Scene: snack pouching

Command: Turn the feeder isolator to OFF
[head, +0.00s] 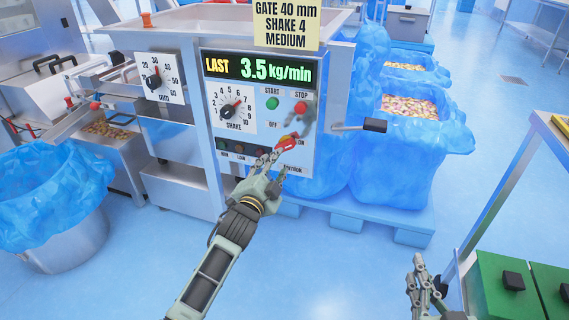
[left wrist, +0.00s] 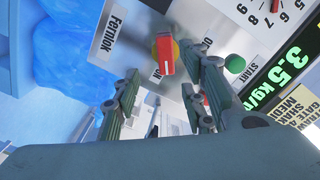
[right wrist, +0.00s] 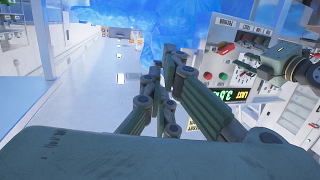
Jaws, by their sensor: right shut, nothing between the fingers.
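The feeder isolator is a red handle (head: 287,143) on a yellow plate, low on the right of the grey control panel (head: 309,165). OFF is printed at its upper left and ON at its right; the handle appears to point towards ON. My left gripper (head: 276,161) is just in front of and below it. In the left wrist view the fingers (left wrist: 171,82) are open, with the red handle (left wrist: 165,54) beyond the gap and apparently not gripped. My right gripper (head: 420,278) is shut and empty, far from the panel, at lower right; it also shows in the right wrist view (right wrist: 168,92).
START (head: 272,102) and STOP (head: 301,108) buttons sit above the isolator, with the SHAKE dial (head: 234,108) to the left. A lever with a black grip (head: 374,125) juts out at right. Blue-lined bins (head: 425,140) stand beyond; green boxes (head: 500,290) are at lower right.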

